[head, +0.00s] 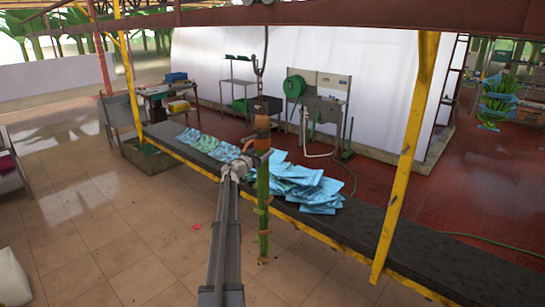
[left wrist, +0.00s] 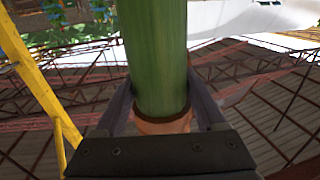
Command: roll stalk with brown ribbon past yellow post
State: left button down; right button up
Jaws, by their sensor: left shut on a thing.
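A green stalk (head: 263,187) with brownish patches hangs upright from a hook (head: 260,70) on the overhead rail. A brown wrap (head: 262,125) shows near its top; I cannot tell whether this is the ribbon. My left gripper (head: 248,163) is shut on the stalk at about mid-height. In the left wrist view the green stalk (left wrist: 155,55) stands between my two fingers (left wrist: 158,110), with a brown band (left wrist: 165,122) near the palm. The yellow post (head: 407,160) leans to the right of the stalk, clearly apart from it. My right gripper is out of view.
A long dark bench (head: 365,230) runs behind the stalk, with blue bags (head: 300,185) piled on it. Another yellow post (head: 130,85) stands at the left. Bunches of green fruit (head: 498,95) hang at the far right. The tiled floor in front is mostly clear.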

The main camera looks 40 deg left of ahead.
pick_arm(q)
jog(key=a, duration=0.7)
jog(key=shift+a, duration=0.2)
jog(key=shift+w, duration=0.1)
grip_release()
jog(key=s+d, duration=0.1)
jog(key=s, duration=0.6)
jog(key=shift+s+d, duration=0.2)
jog(key=shift+s, duration=0.15)
jog(key=shift+f, duration=0.1)
